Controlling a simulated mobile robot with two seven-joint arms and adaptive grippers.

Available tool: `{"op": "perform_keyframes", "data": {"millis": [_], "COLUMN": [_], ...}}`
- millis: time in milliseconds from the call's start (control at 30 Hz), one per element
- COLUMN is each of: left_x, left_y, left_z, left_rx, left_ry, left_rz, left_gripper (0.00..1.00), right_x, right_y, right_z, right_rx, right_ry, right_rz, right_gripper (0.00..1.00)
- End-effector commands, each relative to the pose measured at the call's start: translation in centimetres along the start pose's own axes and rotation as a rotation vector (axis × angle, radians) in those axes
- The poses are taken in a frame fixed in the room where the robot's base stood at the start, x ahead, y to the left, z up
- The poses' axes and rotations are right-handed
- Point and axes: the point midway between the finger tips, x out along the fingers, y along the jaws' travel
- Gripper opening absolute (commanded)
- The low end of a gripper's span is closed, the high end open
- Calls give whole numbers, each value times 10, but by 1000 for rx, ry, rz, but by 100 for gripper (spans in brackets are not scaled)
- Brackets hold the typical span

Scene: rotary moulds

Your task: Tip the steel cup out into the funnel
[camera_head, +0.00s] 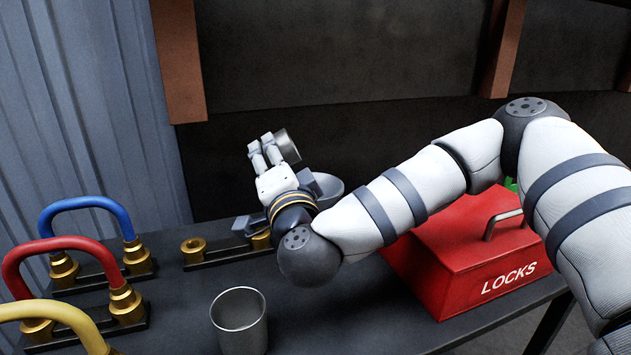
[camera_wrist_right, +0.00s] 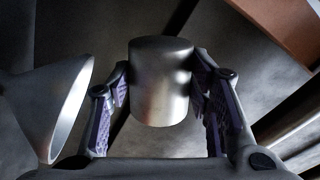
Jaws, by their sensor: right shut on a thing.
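A steel cup (camera_head: 288,146) is held up in the air in my right gripper (camera_head: 264,152), above the back of the table. It looks tilted in the head view; its contents cannot be seen. In the right wrist view the cup (camera_wrist_right: 160,82) sits between the two fingers, which are shut on it. The grey funnel (camera_head: 328,186) is lower and to the right of the cup, partly hidden behind my right wrist. In the right wrist view the funnel (camera_wrist_right: 70,105) shows its wide rim at the left, apart from the cup. My left gripper is out of view.
Another steel cup (camera_head: 240,322) stands upright at the table's front. Blue (camera_head: 88,207), red (camera_head: 62,246) and yellow (camera_head: 52,310) curved handles on brass fittings stand at the left. A red LOCKS box (camera_head: 465,260) is under my right arm. The dark table (camera_head: 340,315) is clear between.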

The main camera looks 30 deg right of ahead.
Motion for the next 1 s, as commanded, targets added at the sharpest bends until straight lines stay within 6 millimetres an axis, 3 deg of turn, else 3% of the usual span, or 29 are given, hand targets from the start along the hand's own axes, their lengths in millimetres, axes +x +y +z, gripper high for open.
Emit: {"op": "perform_keyframes", "data": {"millis": [33, 267, 400, 700, 1000], "left_x": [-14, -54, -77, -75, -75], "left_y": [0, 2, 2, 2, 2], "left_z": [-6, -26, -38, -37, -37], "left_rx": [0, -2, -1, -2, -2], "left_ry": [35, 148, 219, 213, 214], "left_rz": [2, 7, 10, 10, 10], "left_gripper": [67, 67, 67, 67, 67], "right_x": [-1, -2, -1, 0, 1], "right_y": [-15, -7, -17, 14, 16], "right_z": [-8, -4, -6, 48, 63], "right_rx": [-28, -313, -453, -886, -1083], "right_ry": [4, -25, -38, -115, -139], "right_rz": [-16, -10, -5, 39, 51], "right_gripper": [17, 17, 17, 17, 17]}}
